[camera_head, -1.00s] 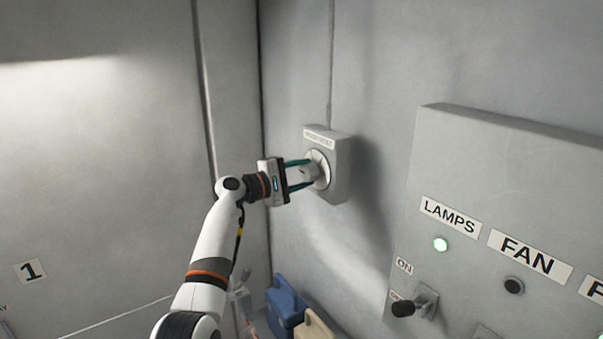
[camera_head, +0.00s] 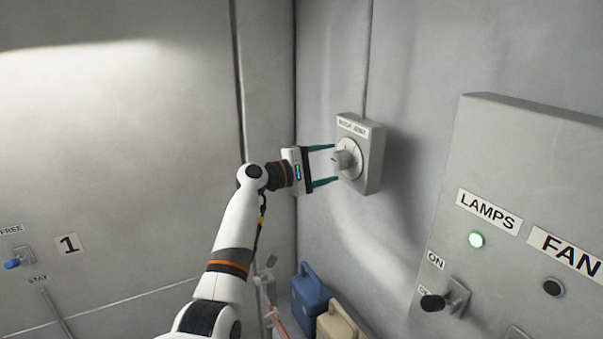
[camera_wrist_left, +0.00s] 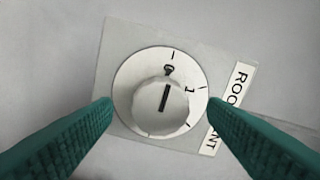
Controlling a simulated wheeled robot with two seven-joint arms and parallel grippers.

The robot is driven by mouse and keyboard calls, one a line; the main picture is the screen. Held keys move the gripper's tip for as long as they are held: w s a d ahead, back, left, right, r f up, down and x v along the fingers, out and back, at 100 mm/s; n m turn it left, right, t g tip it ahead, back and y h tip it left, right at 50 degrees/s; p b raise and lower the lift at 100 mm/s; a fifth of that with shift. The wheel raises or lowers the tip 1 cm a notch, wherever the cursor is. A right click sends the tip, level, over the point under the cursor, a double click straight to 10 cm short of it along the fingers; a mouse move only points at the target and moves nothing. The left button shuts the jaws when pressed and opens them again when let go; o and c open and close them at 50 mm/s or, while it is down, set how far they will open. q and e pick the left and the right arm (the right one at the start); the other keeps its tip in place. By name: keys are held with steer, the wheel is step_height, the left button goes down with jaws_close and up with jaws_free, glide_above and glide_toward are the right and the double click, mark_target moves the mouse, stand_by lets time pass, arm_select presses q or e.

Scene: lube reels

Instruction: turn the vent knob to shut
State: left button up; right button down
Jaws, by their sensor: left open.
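The vent knob (camera_head: 343,160) is a pale round knob on a white dial, on a grey wall box (camera_head: 374,160) labelled "ROOM VENT". In the left wrist view the knob (camera_wrist_left: 153,102) has a black pointer line directed up, close to the "0" mark; the "1" mark is to its right. My left gripper (camera_head: 335,164) is open, its two green fingers in front of the dial, above and below the knob and apart from it. The fingers also show in the left wrist view (camera_wrist_left: 160,103), with nothing between them gripped. My right gripper is not in view.
A blue container (camera_head: 311,290) and a cream one (camera_head: 338,322) are below. The wall around the vent box is clear.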

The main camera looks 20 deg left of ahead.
arm_select(q)
steer(key=b+v, duration=0.3)
steer(key=v, duration=0.7)
steer(key=shift+b, duration=0.3)
steer(key=shift+w+f, duration=0.1)
